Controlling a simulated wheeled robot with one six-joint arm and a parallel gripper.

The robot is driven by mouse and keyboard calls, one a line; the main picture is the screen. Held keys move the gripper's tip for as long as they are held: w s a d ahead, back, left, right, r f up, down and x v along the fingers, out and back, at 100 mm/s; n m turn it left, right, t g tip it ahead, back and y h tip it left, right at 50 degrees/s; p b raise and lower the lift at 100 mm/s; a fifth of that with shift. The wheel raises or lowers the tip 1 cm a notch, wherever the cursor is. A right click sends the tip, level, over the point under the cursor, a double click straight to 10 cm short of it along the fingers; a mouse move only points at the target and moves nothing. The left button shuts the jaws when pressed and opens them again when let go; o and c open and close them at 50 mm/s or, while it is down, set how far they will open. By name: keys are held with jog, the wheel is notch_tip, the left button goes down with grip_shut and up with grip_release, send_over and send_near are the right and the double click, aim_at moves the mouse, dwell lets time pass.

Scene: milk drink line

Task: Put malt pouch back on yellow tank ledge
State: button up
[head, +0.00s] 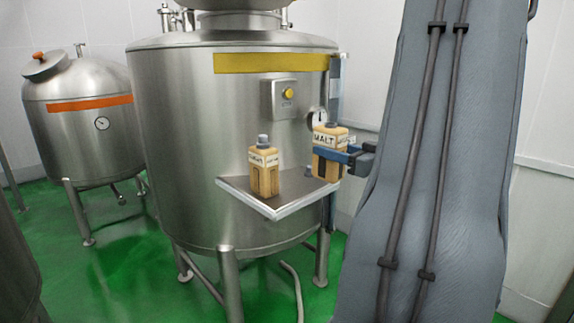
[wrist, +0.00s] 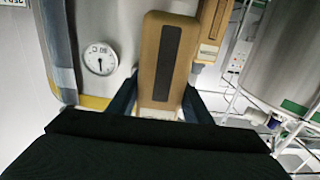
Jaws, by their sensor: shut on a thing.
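The malt pouch (head: 327,140) is a tan, upright block with a dark cap and a white MALT label. My gripper (head: 335,156) is shut on it from the right, with blue fingers at its sides. The pouch is at the right end of the yellow tank's ledge (head: 272,212); I cannot tell whether its base touches the ledge. In the wrist view the held pouch (wrist: 167,55) shows a dark strip between the fingers (wrist: 160,98). The yellow tank (head: 180,130) is steel with a yellow band (head: 270,63).
A second tan pouch (head: 264,176) with a grey cap stands on the ledge, left of the held one. A gauge (wrist: 100,58) and a button box (head: 285,97) are on the tank wall. An orange-banded tank (head: 75,125) stands left.

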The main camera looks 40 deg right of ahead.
aim_at(319, 168)
jog(key=w+a+p, duration=0.1)
jog(key=w+p, duration=0.3)
jog(key=w, duration=1.2)
notch_tip(319, 168, down, 7)
jog(key=shift+w+p, duration=0.1)
jog(key=shift+p, duration=1)
jog(key=shift+f, duration=0.2)
jog(key=o, duration=1.5)
jog(key=shift+o, duration=0.2)
jog(key=shift+r, duration=0.1)
jog(key=shift+d+r, duration=0.1)
jog(key=s+b, duration=0.1)
jog(key=s, duration=0.3)
jog(key=s+b, duration=0.1)
jog(key=s, duration=0.3)
jog(key=s+b, duration=0.1)
jog(key=s, duration=0.3)
jog(key=shift+d, duration=0.4)
